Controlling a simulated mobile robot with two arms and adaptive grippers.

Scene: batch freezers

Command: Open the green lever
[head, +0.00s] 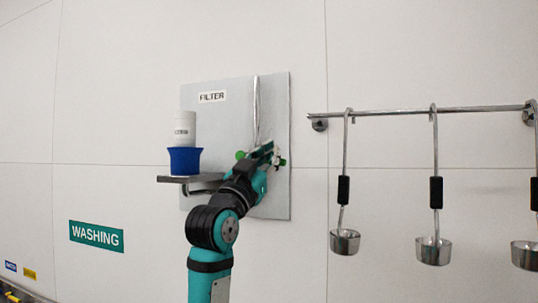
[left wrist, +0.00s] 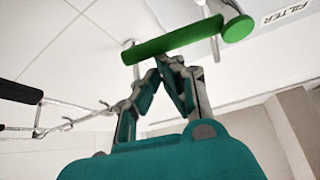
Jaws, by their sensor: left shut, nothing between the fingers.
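The green lever (left wrist: 172,41) shows in the left wrist view as a round bar with a wide round end at the right. It sits by a metal pipe in front of the wall panel. In the head view only small green parts of it (head: 240,155) show, as my left gripper covers the rest. My left gripper (head: 270,155) is at the lever. In the left wrist view its fingertips (left wrist: 170,62) are together just under the bar, with nothing between them. Whether they touch the bar is hard to tell. My right gripper is not in view.
The grey filter panel (head: 222,125) carries a vertical metal pipe (head: 256,105). A rail (head: 390,111) with hanging ladles (head: 345,240) is at the right.

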